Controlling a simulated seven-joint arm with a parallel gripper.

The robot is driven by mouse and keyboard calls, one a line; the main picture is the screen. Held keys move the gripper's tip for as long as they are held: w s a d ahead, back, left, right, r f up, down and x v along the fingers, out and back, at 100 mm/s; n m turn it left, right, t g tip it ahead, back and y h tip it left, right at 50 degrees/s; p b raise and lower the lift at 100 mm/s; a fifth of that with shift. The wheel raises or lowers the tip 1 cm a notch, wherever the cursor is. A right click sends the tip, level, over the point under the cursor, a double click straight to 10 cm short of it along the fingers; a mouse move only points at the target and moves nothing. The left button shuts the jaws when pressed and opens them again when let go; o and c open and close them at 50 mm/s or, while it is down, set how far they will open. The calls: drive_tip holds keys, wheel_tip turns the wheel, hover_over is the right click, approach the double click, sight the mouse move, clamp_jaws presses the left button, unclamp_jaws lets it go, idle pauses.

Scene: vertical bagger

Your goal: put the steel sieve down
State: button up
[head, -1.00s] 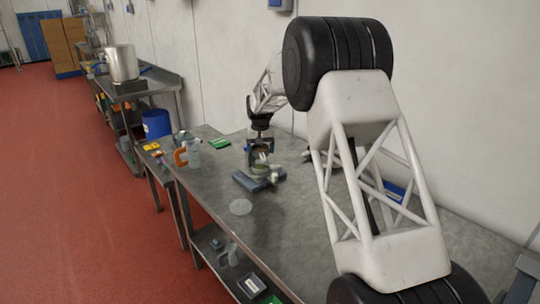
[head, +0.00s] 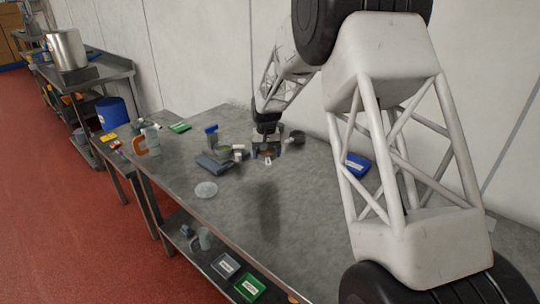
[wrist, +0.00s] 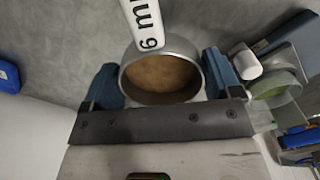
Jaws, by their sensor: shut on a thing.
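The steel sieve (wrist: 190,48) is a short round metal ring with a brown inside and a white tag marked "6 m…" at its far side in the wrist view. My gripper (wrist: 163,88) is shut on it, with one blue finger on each side of the ring. In the head view my gripper (head: 267,151) is over the steel table (head: 245,225), right of the grey scale (head: 214,162). The sieve is small and mostly hidden by the fingers there. I cannot tell whether it touches the tabletop.
A clear cup with green contents (wrist: 276,88) and a white cylinder (wrist: 246,65) are close right of my gripper. A blue-lidded container (head: 211,136) stands behind the scale, a grey pan (head: 297,137) behind right. A blue box (head: 357,165) is farther right. The table's front middle is clear.

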drive_tip(key=shift+m, duration=0.3)
drive_tip(key=s+d, duration=0.1)
drive_tip(key=d, duration=0.1)
drive_tip(key=s+d+f, duration=0.1)
drive_tip(key=s+d, duration=0.1)
drive_tip(key=shift+s+f, duration=0.2)
drive_tip(key=shift+w+a+f, duration=0.25)
drive_tip(key=shift+w+a, duration=0.05)
drive_tip(key=shift+w, duration=2.2)
drive_tip(key=shift+w+a+f, duration=0.2)
drive_tip(key=shift+w+a, duration=0.05)
drive_tip(key=shift+w, duration=2.3)
drive_tip(key=shift+w+a+f, duration=0.25)
drive_tip(key=shift+w+a, duration=0.05)
drive_tip(key=shift+w, duration=2.2)
drive_tip(key=shift+w, duration=0.1)
drive_tip(key=shift+w, duration=0.2)
drive_tip(key=shift+w+f, duration=0.15)
drive_tip(key=shift+f, duration=1.65)
drive_tip(key=shift+f, duration=0.1)
